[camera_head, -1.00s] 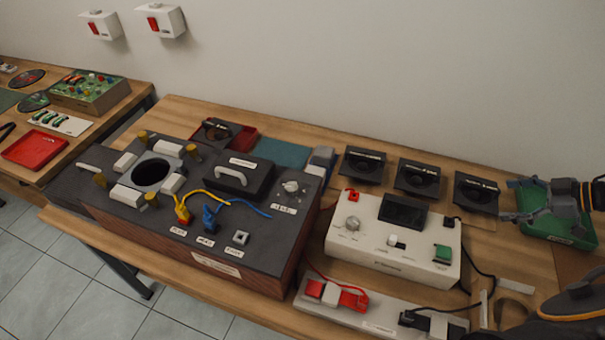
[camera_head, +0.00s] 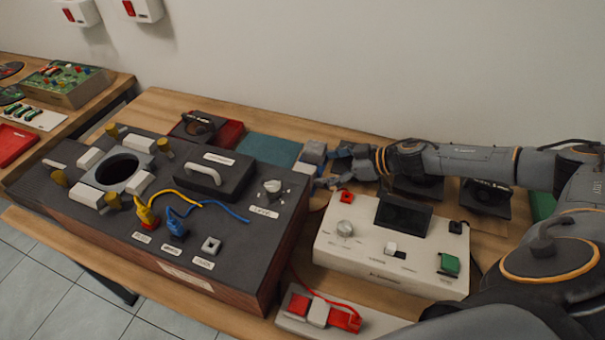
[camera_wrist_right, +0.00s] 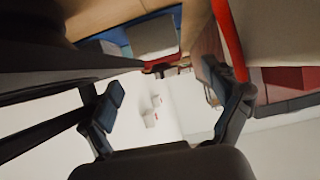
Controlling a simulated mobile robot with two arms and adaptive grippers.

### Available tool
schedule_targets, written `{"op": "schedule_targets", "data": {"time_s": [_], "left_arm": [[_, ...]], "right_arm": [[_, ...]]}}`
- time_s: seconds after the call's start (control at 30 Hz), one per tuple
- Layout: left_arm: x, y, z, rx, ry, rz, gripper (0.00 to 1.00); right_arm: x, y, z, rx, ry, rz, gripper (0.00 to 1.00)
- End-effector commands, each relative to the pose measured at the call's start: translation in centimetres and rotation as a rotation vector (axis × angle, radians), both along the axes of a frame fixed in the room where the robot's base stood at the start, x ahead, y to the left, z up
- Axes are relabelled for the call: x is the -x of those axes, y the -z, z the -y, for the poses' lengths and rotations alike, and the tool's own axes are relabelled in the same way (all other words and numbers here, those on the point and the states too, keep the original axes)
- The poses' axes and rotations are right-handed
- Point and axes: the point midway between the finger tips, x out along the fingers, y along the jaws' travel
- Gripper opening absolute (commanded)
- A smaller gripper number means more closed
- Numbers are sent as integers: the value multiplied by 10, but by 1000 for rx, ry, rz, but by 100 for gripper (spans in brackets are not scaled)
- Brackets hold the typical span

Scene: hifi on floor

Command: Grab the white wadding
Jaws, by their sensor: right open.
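A pale grey-white block (camera_head: 314,150), which looks like the white wadding, sits with blue around its base beside the dark speaker box's (camera_head: 110,218) right rear corner. My right gripper (camera_head: 328,168) reaches in from the right, open and empty, with its fingertips close to the block's right side. Whether they touch it I cannot tell. In the right wrist view the open fingers (camera_wrist_right: 172,104) show, with a whitish-grey block (camera_wrist_right: 152,36) in a blue holder beyond them. My left gripper is not in view.
A cream control unit (camera_head: 390,255) stands just below my right forearm. Black speaker panels (camera_head: 486,197) lie behind it, partly hidden by the arm. A red tray (camera_head: 228,133) and a teal mat (camera_head: 268,150) lie at the back. A white wall is behind the table.

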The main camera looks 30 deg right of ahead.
Motion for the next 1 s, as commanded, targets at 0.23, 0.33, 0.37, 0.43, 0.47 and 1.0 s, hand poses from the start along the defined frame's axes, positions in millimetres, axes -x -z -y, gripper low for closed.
{"op": "schedule_targets", "data": {"time_s": [0.23,0.33,0.37,0.43,0.47,1.0], "left_arm": [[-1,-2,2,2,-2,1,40],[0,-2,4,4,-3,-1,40],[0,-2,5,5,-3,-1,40],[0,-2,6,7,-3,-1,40],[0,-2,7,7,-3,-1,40],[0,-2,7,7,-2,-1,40]], "right_arm": [[-13,10,-11,0,0,0,89],[-23,19,-20,-1,-1,0,89],[-26,21,-22,-1,-1,0,89],[-33,26,-28,0,-1,1,89],[-35,28,-29,0,0,1,89],[-40,33,-34,1,1,0,48]]}}
